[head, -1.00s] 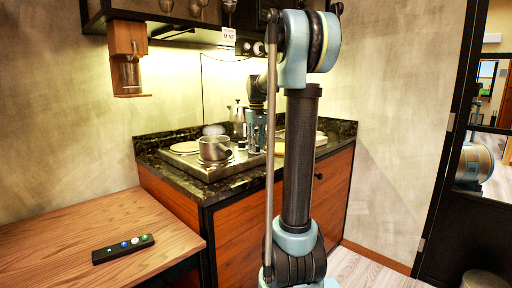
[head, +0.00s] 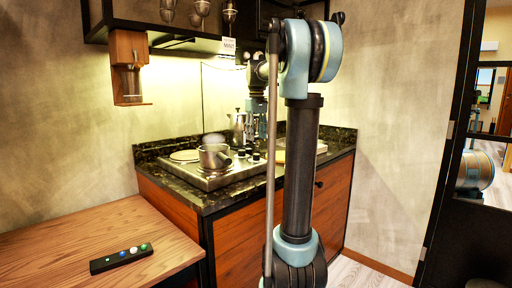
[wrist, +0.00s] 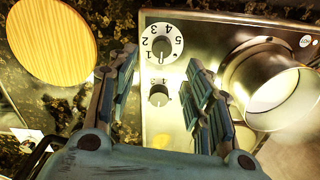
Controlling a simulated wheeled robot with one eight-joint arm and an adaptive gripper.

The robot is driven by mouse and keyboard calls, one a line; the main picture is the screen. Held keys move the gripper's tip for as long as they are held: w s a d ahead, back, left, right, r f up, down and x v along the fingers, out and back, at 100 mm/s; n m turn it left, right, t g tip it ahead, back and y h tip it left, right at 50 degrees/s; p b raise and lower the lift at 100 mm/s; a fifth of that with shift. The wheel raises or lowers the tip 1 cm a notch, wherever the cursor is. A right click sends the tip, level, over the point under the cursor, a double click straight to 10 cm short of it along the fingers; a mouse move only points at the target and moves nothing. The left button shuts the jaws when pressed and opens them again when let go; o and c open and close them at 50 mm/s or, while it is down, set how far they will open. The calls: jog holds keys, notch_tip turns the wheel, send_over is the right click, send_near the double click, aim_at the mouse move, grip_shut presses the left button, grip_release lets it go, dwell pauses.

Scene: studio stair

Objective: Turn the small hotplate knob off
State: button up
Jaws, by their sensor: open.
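The hotplate (head: 212,181) is a steel plate on the dark stone counter, with black knobs (head: 249,154) at its right part. In the wrist view, a small round knob (wrist: 158,95) with a faint number scale shows between the fingers of my gripper (wrist: 161,66). A larger white dial (wrist: 162,43) numbered 1 to 5 lies beyond it. My gripper is open and empty, with its fingers apart on either side of the small knob. Whether they touch the plate is unclear.
A steel pot (head: 214,157) stands on the hotplate and fills the right of the wrist view (wrist: 268,85). A moka pot (head: 238,124) stands behind. A round wooden board (wrist: 52,42) lies on the counter. A remote (head: 121,258) lies on the wooden table (head: 60,237).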

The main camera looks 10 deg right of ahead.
jog(key=shift+r, duration=1.65)
jog(key=s+f+m+t, duration=0.2)
jog(key=s+f+m, duration=0.3)
jog(key=s+f, duration=2.7)
jog(key=s, duration=0.3)
jog(key=shift+f, duration=0.35)
jog(key=shift+w+f, duration=0.2)
jog(key=shift+w, duration=0.2)
